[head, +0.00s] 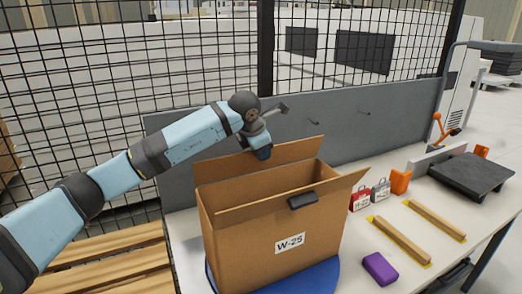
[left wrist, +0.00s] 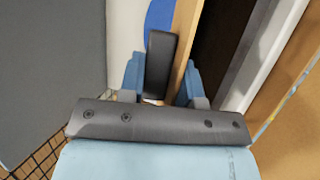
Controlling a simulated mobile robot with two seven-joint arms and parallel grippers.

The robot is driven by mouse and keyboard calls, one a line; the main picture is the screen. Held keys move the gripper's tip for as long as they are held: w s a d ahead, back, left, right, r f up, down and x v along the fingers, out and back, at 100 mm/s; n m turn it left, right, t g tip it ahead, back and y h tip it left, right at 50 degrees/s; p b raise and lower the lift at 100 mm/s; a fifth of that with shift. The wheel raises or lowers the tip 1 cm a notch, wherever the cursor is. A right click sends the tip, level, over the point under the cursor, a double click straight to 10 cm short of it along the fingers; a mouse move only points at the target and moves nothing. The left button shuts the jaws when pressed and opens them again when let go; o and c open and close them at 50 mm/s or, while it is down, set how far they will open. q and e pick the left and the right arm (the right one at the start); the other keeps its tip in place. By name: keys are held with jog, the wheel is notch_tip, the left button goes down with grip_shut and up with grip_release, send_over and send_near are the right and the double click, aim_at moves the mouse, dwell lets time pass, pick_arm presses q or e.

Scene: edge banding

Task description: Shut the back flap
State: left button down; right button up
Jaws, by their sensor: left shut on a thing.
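An open brown cardboard box labelled W-25 (head: 258,243) stands on the workbench. Its back flap (head: 296,150) stands up, leaning a little backward. My left gripper (head: 262,151) is at the left part of this flap, on its rear side. In the left wrist view, my left gripper's blue fingers (left wrist: 161,82) are on both sides of a dark grey block (left wrist: 161,52) beside the flap's cardboard edge (left wrist: 184,35). The gripper is shut on this block, which looks like a grip on the flap. My right gripper is not in view.
The box's front flap (head: 250,212) carries a dark grip (head: 303,200). A blue round base (head: 318,277) lies under the box. A grey panel (head: 350,138) stands close behind. Right of the box are a purple block (head: 380,268), wooden strips (head: 402,240) and small red and grey cases.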

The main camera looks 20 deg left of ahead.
pick_arm(q)
jog(key=c, duration=0.9)
grip_release()
jog(key=b+v, duration=0.2)
jog(key=v, duration=1.1)
jog(key=shift+s+a+r, duration=0.1)
jog(key=shift+r, duration=0.3)
